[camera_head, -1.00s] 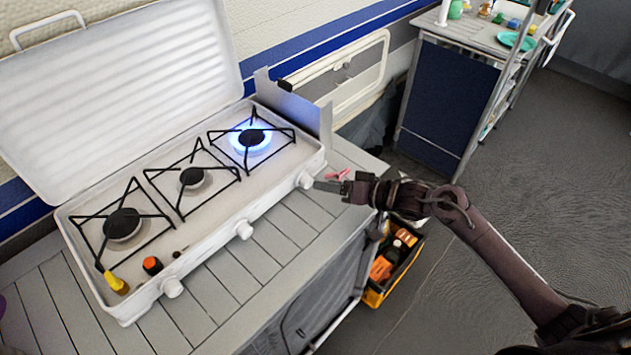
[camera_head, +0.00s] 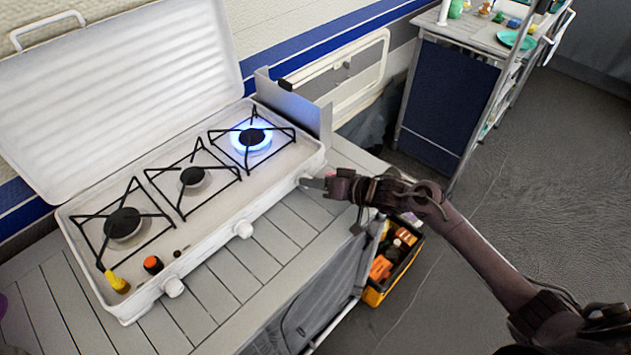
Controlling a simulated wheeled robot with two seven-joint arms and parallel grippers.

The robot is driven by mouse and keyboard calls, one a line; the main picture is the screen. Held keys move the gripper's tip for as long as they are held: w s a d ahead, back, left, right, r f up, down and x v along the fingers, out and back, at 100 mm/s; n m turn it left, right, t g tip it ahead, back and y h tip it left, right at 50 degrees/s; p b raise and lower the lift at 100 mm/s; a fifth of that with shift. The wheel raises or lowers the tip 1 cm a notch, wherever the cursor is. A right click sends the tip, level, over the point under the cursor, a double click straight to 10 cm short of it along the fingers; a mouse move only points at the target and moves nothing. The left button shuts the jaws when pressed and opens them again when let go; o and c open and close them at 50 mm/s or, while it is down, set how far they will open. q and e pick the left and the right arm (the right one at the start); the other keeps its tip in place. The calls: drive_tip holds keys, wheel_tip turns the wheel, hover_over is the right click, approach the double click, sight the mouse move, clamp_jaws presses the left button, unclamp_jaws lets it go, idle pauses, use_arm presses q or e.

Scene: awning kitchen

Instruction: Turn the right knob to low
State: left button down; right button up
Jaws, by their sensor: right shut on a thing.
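The white camping stove (camera_head: 209,238) stands on the slatted table with its lid open. Its right burner (camera_head: 251,138) burns with a blue flame ring; the middle and left burners show no flame. The right knob (camera_head: 304,182) is at the right end of the stove's front, mostly hidden by my right gripper (camera_head: 311,183). That gripper is shut on the knob, with its arm reaching in from the right. The middle knob (camera_head: 243,230) and left knob (camera_head: 174,287) are uncovered. My left gripper is not in view.
A yellow item (camera_head: 117,282) and an orange-topped item (camera_head: 153,265) sit on the stove's front left. The grey slatted table (camera_head: 215,303) is bare in front of the stove. An open box (camera_head: 394,264) of orange items stands low beside the table. A blue cabinet (camera_head: 446,98) stands behind.

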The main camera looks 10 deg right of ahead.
drive_tip(key=shift+r+n, duration=0.1)
drive_tip(key=shift+n, duration=0.2)
drive_tip(key=shift+s+a+r+n+h+p, duration=0.1)
drive_tip(key=shift+a+n+h+p, duration=0.05)
drive_tip(key=shift+n+h+p, duration=0.7)
drive_tip(key=n+t+h+p, duration=0.1)
drive_tip(key=n, duration=0.1)
drive_tip(key=shift+s+a+n, duration=0.1)
drive_tip(key=shift+a+n, duration=0.05)
drive_tip(key=shift+n, duration=0.2)
drive_tip(key=shift+s+a+n+t+h+b, duration=0.15)
drive_tip(key=shift+n+t+h+b, duration=0.35)
drive_tip(key=shift+n+h, duration=0.55)
drive_tip(key=n, duration=0.1)
drive_tip(key=n+t+h+b, duration=0.1)
drive_tip(key=n+b, duration=0.1)
drive_tip(key=shift+a+f+n+t, duration=0.15)
drive_tip(key=shift+f+n+t, duration=0.1)
drive_tip(key=shift+t, duration=0.15)
drive_tip(key=o, duration=1)
drive_tip(key=shift+c, duration=0.2)
drive_tip(key=shift+s, duration=0.15)
